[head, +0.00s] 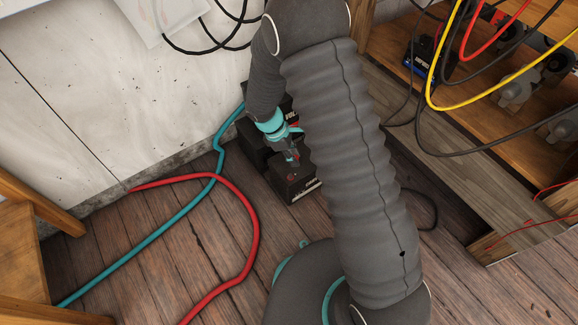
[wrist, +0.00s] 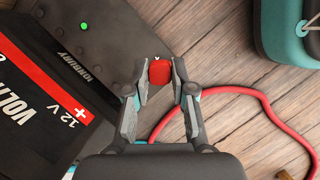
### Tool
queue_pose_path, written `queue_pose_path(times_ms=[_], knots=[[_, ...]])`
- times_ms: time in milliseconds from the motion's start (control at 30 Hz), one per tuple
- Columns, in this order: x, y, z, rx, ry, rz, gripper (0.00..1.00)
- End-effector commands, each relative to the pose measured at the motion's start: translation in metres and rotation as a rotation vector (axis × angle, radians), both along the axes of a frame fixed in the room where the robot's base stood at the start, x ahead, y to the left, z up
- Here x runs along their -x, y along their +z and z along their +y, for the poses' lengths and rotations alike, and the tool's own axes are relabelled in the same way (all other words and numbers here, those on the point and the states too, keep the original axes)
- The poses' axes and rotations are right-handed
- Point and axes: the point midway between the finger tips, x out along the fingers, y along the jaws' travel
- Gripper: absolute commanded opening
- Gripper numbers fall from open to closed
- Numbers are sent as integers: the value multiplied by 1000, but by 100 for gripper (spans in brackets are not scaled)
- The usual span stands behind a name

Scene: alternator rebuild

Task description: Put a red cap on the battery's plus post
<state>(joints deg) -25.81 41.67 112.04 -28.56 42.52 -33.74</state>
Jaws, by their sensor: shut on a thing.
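My gripper (wrist: 159,75) is shut on a small red cap (wrist: 159,72), held between its fingertips in the wrist view. In that view the black battery (wrist: 25,70) lies to the left, with a red stripe, a plus sign and "12 V" on its label. The held cap is to the right of this label, over or near a dark grey surface marked "IONBURY" (wrist: 110,35) with a green light. I cannot make out the plus post. In the head view my gripper (head: 292,157) points down over black boxes (head: 297,182) by the wall; my arm hides part of them.
A red hose (head: 252,225) and a teal hose (head: 140,240) lie on the plank floor. Wooden furniture (head: 22,250) stands at the left. A wooden shelf (head: 440,125) at the right holds metal parts, with black, red and yellow cables hanging in front.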

Motion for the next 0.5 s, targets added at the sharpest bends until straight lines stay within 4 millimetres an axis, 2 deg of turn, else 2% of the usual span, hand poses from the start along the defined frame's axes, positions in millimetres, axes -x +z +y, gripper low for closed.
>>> queue_pose_path(times_ms=[33, 167, 500], knots=[[4, -10, 7, 1, 62, 1, 11], [6, -17, 15, 0, 148, -1, 11], [7, -40, 15, 0, 156, -1, 11]])
